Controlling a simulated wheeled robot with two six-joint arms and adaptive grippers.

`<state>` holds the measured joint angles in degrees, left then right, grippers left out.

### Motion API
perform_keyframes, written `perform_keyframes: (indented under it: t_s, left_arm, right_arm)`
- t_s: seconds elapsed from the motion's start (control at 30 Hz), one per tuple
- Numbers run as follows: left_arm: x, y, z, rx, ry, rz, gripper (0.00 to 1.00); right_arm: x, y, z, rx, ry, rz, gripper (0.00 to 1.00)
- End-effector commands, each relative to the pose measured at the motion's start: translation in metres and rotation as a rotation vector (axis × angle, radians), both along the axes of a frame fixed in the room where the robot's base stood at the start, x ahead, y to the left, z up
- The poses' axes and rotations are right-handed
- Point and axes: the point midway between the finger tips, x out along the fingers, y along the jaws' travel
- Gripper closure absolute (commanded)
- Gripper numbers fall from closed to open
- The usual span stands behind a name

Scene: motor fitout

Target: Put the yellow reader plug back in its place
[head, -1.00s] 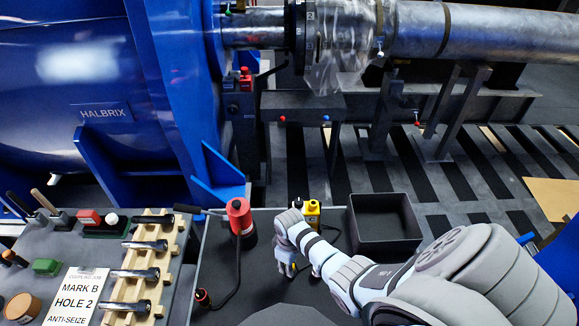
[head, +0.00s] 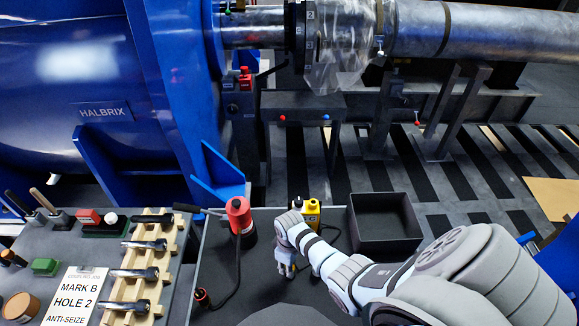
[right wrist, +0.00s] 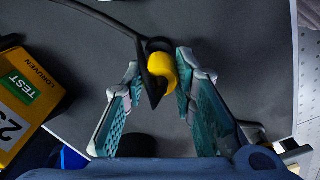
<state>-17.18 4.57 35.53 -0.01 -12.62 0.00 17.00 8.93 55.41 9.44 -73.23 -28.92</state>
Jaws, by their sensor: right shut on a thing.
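My right gripper (right wrist: 157,100) is shut on the yellow reader plug (right wrist: 163,72), which shows between its teal finger pads in the right wrist view. A black cable runs from the plug's side to the upper left. In the head view the right gripper (head: 285,268) points down at the dark bench top, and its fingers hide the plug. The yellow reader (head: 312,209) stands behind my right wrist, partly hidden. In the right wrist view the reader (right wrist: 25,100) is at the left, with a green TEST label. My left gripper is out of view.
A black open bin (head: 385,225) stands right of the reader. A red tool (head: 239,217) with a black cable stands to the left. A wooden rack (head: 150,250) with several bolts and a paper card (head: 78,294) are further left. Bench top between is clear.

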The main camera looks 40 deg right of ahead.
Motion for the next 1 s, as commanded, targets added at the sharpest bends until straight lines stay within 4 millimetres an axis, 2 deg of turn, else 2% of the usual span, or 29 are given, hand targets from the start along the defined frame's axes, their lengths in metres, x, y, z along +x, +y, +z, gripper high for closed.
perform_keyframes:
  t_s: [0.8,0.83,0.97,1.0]
  left_arm:
    - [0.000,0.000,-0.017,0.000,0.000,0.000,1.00]
    - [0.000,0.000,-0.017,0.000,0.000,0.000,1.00]
    - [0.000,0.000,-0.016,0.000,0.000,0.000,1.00]
    - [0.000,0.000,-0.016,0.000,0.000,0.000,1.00]
  right_arm:
    - [0.000,0.000,-0.021,0.000,0.000,0.000,1.00]
    - [0.000,0.000,-0.021,0.000,0.000,0.000,0.73]
    - [0.000,0.000,-0.021,0.000,0.000,0.000,0.53]
    - [0.000,0.000,-0.020,0.000,0.000,0.000,0.52]
